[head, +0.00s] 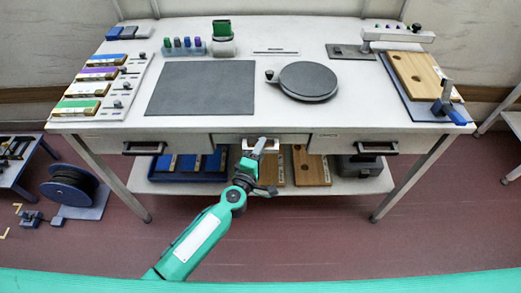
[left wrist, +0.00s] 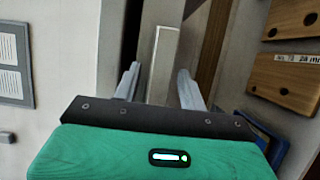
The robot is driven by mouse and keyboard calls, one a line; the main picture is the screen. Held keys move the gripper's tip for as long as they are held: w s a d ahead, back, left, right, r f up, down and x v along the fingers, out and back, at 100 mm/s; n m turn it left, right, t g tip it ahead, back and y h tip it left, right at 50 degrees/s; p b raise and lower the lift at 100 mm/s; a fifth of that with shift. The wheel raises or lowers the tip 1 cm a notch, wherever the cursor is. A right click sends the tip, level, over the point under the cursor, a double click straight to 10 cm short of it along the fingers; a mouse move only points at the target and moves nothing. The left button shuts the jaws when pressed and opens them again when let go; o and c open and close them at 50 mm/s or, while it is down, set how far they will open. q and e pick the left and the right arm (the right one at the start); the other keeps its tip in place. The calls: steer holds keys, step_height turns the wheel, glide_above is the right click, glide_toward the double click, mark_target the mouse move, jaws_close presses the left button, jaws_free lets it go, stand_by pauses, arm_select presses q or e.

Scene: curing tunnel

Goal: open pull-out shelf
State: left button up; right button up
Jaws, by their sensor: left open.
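The pull-out shelf shows as a narrow light front (head: 285,140) under the middle of the tabletop, between two drawers. It looks closed, about level with the drawer fronts. My left gripper (head: 259,147) is in front of it and partly hides it. In the left wrist view the open fingers (left wrist: 158,72) stand on either side of a grey upright-looking strip (left wrist: 161,45) with a pale outline, probably the shelf's front edge. I cannot tell whether the fingers touch it. Nothing is visibly gripped. My right gripper is not in view.
Drawers with dark handles flank the shelf, left (head: 143,148) and right (head: 377,148). The lower shelf (head: 210,187) holds a blue tray (head: 160,174), wooden boards (head: 311,166) and a grey box (head: 358,167). The tabletop (head: 300,120) has clear room near its front. Floor before the bench is free.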

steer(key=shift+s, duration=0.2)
arm_select(q)
steer(key=shift+c, duration=0.6)
jaws_close()
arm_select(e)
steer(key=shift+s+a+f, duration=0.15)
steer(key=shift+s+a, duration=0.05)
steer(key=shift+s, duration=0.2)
arm_select(q)
steer(key=s+p, duration=0.1)
steer(key=s, duration=2.5)
steer(key=shift+s, duration=0.4)
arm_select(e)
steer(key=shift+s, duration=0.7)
